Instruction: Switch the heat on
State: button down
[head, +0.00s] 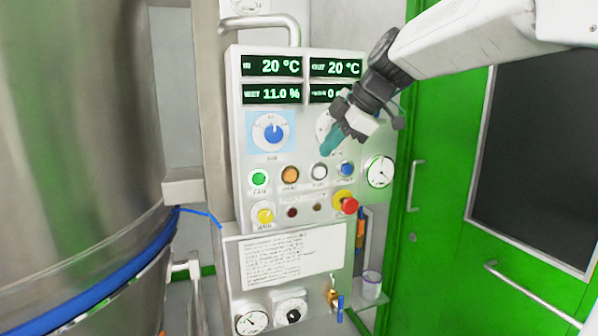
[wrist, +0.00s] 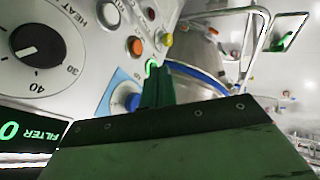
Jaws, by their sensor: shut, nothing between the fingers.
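The control panel (head: 240,150) stands upright in the middle of the head view. Its heat dial (head: 322,124) is white and partly hidden behind my gripper. In the wrist view the black heat knob (wrist: 38,46) sits at the left, with HEAT, 30 and 40 printed around it and a white mark on it. My gripper (head: 327,148) is shut and empty, its green fingers in front of the dial's lower part. In the wrist view the fingers (wrist: 157,84) point up, to the right of the heat knob. I cannot tell whether they touch the panel.
A blue knob (head: 274,132) is left of the heat dial. Below are green (head: 259,178), orange (head: 290,175), white (head: 319,172) and blue (head: 347,169) buttons, and a red emergency stop (head: 346,204). The displays read 20 °C twice and 11.0 %. A steel vessel (head: 80,120) fills the left.

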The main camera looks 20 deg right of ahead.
aim_at(290, 176)
jog(key=x, duration=0.3)
jog(key=w+x, duration=0.1)
jog(key=x, duration=0.3)
jog(key=w+r+x, duration=0.1)
jog(key=x, duration=0.3)
jog(key=shift+w+d+f, duration=0.15)
jog(key=shift+w, duration=0.6)
